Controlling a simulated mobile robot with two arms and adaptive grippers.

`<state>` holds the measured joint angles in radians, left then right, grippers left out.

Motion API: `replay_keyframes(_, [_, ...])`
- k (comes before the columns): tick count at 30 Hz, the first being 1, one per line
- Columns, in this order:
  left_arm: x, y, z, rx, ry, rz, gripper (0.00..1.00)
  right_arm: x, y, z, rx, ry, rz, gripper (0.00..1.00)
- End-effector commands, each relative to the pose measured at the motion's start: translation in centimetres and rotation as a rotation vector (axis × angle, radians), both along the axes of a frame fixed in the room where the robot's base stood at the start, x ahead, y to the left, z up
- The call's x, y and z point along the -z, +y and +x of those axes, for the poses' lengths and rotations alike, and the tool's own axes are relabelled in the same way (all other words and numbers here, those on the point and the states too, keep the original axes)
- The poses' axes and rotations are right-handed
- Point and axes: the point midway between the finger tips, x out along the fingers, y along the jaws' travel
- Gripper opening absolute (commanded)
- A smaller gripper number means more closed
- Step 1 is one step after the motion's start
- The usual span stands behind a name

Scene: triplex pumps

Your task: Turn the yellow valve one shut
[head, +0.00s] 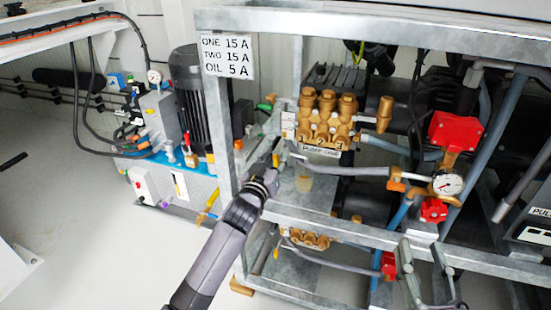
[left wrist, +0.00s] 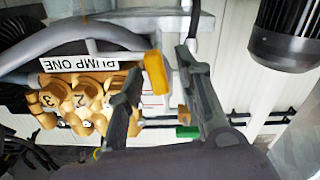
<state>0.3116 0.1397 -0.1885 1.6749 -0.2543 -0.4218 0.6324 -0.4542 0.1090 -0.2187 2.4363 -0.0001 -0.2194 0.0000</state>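The yellow valve handle (left wrist: 156,73) shows in the left wrist view, beside the brass pump labelled PUMP ONE (left wrist: 80,95). My left gripper (left wrist: 159,70) is open, with one finger on each side of the handle. A gap shows between the handle and the right finger; I cannot tell whether the left finger touches it. In the head view my left gripper (head: 277,151) is at the left end of the brass pump (head: 325,118), and the handle is mostly hidden there. My right gripper (head: 424,252) is open and empty at the lower right.
Metal frame posts and rails (head: 300,207) surround the pumps closely. A second brass pump (head: 307,239) sits below. A pressure gauge (head: 448,183) and red boxes (head: 456,130) are at right. Another yellow handle (head: 208,207) is at lower left.

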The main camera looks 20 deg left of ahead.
Motion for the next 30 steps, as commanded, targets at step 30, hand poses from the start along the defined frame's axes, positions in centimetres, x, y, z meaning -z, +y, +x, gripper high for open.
replay_keyframes(30, [-0.07,-0.03,-0.04,0.000,0.000,0.007,0.00,0.11,-0.01,0.04,0.001,0.015,-0.003,0.40])
